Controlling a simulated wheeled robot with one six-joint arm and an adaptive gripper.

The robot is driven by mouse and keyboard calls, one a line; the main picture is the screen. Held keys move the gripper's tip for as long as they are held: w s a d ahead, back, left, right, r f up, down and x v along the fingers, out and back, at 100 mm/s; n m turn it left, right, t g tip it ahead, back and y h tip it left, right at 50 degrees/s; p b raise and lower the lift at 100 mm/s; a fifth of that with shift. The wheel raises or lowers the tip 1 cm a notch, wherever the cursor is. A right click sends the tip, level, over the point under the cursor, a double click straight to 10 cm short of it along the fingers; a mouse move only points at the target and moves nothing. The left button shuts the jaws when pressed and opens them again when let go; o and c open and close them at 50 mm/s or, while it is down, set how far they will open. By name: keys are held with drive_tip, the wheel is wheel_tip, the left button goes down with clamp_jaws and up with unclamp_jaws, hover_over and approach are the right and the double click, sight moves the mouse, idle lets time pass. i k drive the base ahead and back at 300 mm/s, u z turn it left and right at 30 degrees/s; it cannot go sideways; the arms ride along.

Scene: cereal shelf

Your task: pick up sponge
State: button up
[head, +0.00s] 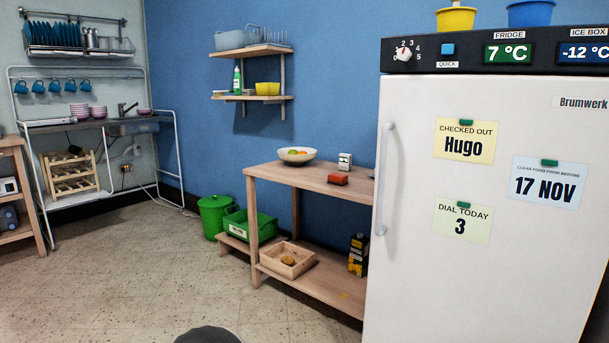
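I cannot clearly make out a sponge. Candidates are small: a yellow-brown rounded item (288,260) lies in a shallow wooden tray (274,264) on the lower shelf of the wooden unit. A faint yellow patch (343,295) shows on the lower shelf near the fridge. My gripper is not in view. A dark rounded shape shows at the bottom edge; I cannot tell what it is.
A white fridge (480,220) stands at the right, hiding the right end of the wooden unit (262,172). A fruit bowl (297,156) stands on top. A green bin (213,212) and green crate (262,229) stand left of it. The floor (130,275) in front is open.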

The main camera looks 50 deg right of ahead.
sight(335, 178)
drive_tip(key=z, duration=0.2)
drive_tip(key=i, duration=1.65)
drive_tip(key=z, duration=1.55)
drive_tip(key=i, duration=1)
drive_tip(key=z, duration=1.05)
drive_tip(key=i, duration=0.2)
drive_tip(key=z, duration=0.1)
